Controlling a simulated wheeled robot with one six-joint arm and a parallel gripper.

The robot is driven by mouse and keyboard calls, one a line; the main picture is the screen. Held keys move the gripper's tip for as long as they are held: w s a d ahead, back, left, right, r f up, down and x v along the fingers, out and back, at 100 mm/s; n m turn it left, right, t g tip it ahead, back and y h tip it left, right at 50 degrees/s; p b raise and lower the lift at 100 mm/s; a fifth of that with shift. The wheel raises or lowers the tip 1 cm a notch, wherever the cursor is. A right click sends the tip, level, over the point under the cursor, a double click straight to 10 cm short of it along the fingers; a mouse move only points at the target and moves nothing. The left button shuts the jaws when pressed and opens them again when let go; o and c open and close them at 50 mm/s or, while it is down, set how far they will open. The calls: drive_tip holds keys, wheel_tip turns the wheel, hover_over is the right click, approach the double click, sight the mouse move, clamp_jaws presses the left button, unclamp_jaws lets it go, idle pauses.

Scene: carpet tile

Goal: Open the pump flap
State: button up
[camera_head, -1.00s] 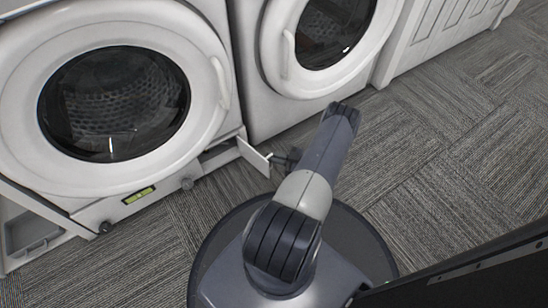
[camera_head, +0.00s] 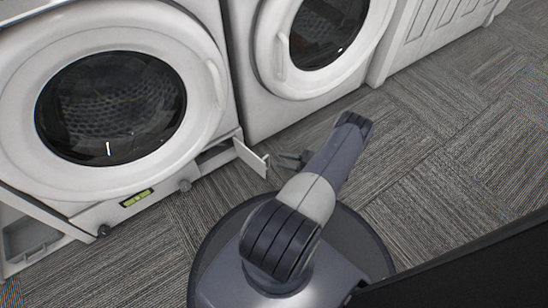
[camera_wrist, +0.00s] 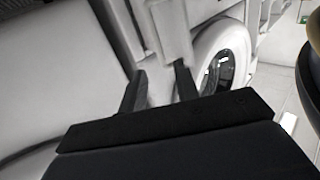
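The pump flap (camera_head: 251,157) is a small white panel at the lower right corner of the left washing machine (camera_head: 213,128). It stands swung out from the machine's base, with a dark opening (camera_head: 212,153) to its left. My gripper (camera_head: 290,160) is just right of the flap's outer edge, low over the carpet, with a small gap between them. In the wrist view, a pale panel that looks like the flap (camera_wrist: 169,35) is beyond the two dark fingers. My gripper (camera_wrist: 160,80) is open there, its fingers apart with nothing held between them.
A second white machine (camera_head: 263,100) stands to the right, and a white panelled cabinet (camera_head: 425,40) beyond it. An open compartment (camera_head: 32,235) is at the far left base. Grey carpet (camera_head: 450,150) to the right is clear.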

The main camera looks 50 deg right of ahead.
drive_tip(key=shift+v, duration=2.35)
drive_tip(key=b, duration=0.1)
approach(253, 155)
drive_tip(key=w+f, duration=0.3)
drive_tip(key=w, duration=0.1)
drive_tip(key=shift+w+a, duration=0.1)
drive_tip(key=shift+a, duration=0.1)
drive_tip(key=shift+d+r, duration=0.1)
